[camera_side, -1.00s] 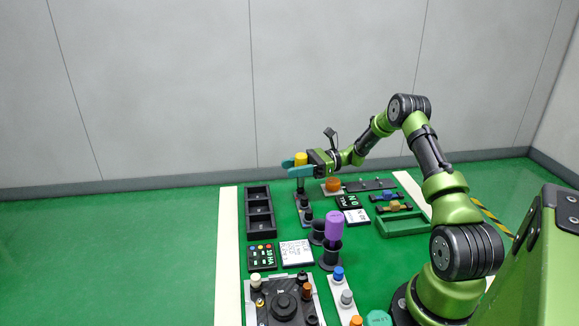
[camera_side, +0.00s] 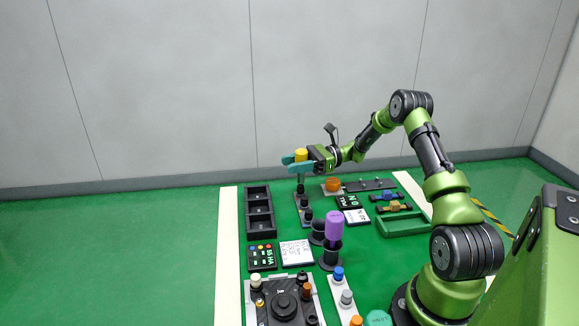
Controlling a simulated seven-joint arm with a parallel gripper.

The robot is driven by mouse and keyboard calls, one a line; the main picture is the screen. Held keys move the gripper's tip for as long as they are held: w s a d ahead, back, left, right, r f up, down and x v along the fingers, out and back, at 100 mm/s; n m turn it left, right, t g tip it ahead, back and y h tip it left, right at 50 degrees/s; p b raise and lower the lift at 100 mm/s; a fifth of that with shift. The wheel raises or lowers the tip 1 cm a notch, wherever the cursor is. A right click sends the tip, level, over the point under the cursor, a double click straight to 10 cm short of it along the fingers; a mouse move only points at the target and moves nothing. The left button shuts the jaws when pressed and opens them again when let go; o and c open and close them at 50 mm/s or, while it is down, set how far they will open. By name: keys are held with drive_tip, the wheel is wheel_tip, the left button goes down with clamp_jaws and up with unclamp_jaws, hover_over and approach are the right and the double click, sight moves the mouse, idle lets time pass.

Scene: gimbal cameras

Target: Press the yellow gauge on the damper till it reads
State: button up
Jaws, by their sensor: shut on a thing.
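The yellow gauge (camera_side: 301,155) is upright between the teal fingers of my gripper (camera_side: 297,162), at the far side of the green work mat. My gripper is shut on it, and the fingers cover its middle. A thin dark stem shows below the fingers, above a narrow grey rack with dark round holders (camera_side: 306,214). I cannot tell whether the stem's tip is clear of the rack. A small dark display (camera_side: 262,257) shows a reading ending in "HA", seemingly 55. I cannot tell for certain which part is the damper; a grey plate with a round black mount (camera_side: 284,304) stands at the near edge.
A black tray with compartments (camera_side: 259,210) stands left of the rack. A purple cylinder (camera_side: 334,227) stands upright in a black holder at the middle. A white note card (camera_side: 296,252) lies beside the display. A green tray (camera_side: 404,226) is at the right.

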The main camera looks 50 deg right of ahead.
drive_tip(key=shift+r, duration=2.25)
